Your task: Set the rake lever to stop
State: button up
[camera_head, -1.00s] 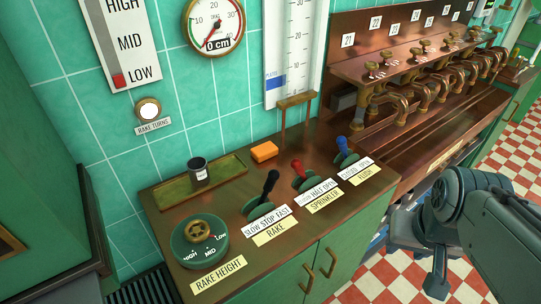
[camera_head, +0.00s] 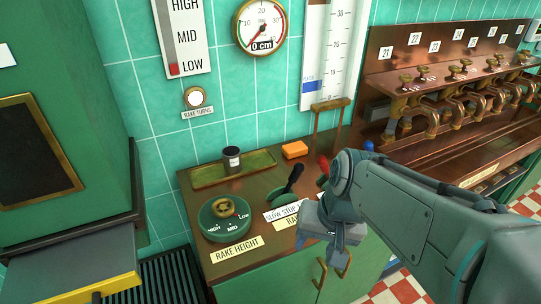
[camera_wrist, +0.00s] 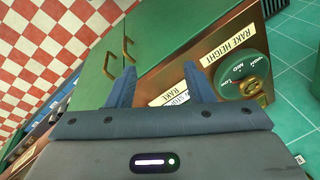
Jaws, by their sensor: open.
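The rake lever (camera_head: 294,178) has a black handle and stands on a dark green base on the copper counter. Its handle tilts up and to the right; I cannot tell which word it points at. Its slow-stop-fast label (camera_head: 282,212) is partly covered by my arm. My gripper (camera_head: 332,250) is in front of the counter, below and right of the lever. In the wrist view my gripper (camera_wrist: 160,75) has its two blue fingers apart with nothing between them. The rake label (camera_wrist: 168,97) shows there past the fingers, and the lever is hidden.
The rake height dial (camera_head: 224,217) is left of the lever. A red lever (camera_head: 323,164) and a blue lever (camera_head: 368,146) are to the right, partly behind my arm. An orange block (camera_head: 295,150) and a dark cup (camera_head: 232,158) on a tray (camera_head: 205,180) are behind.

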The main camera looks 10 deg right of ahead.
jog(key=w+a+f+m+g+y+b, duration=0.1)
jog(key=a+f+m+y+b, duration=0.2)
jog(key=a+f+m+y, duration=0.4)
jog(key=m+t+b, duration=0.6)
jog(key=m+t, duration=0.9)
jog(key=m, duration=1)
send_near(292, 181)
jog(key=shift+w+d+r+y, duration=0.15)
jog(key=shift+d+r, duration=0.25)
jog(key=shift+d, duration=0.2)
jog(key=shift+d+r+y, duration=0.15)
jog(key=shift+d+r, duration=0.25)
jog(key=shift+d, duration=0.2)
jog(key=shift+w, duration=0.25)
jog(key=p+x, duration=0.1)
jog(key=x, duration=1.2)
jog(key=shift+w+a, duration=0.1)
